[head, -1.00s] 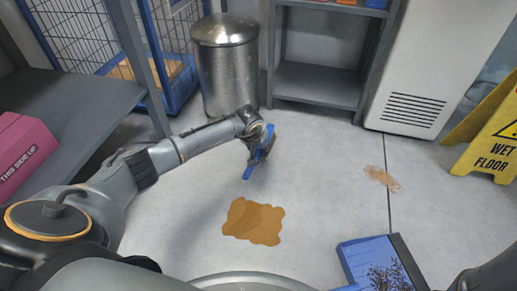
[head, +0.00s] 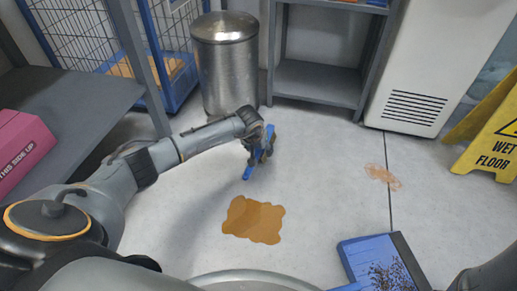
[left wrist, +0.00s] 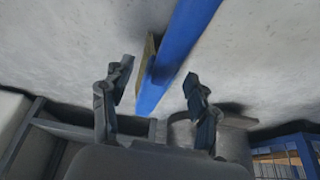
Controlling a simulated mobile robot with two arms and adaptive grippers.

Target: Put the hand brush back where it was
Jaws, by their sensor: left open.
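The hand brush has a blue handle (head: 247,173) and is near the floor in front of the metal bin. My left gripper (head: 261,154) is at the brush, with its fingers open. In the left wrist view the blue brush (left wrist: 172,65) runs between the two spread fingers of the gripper (left wrist: 158,88), with a visible gap on each side. A yellowish strip, perhaps bristles, shows along one side. I cannot tell whether the brush touches the floor. My right gripper is not in view.
A metal bin (head: 226,65), a grey shelf unit (head: 316,88) and a blue wire cage (head: 178,88) stand behind. A brown spill (head: 253,220) lies in front. A blue dustpan (head: 365,252) with debris is lower right, and a yellow wet-floor sign (head: 490,135) stands right.

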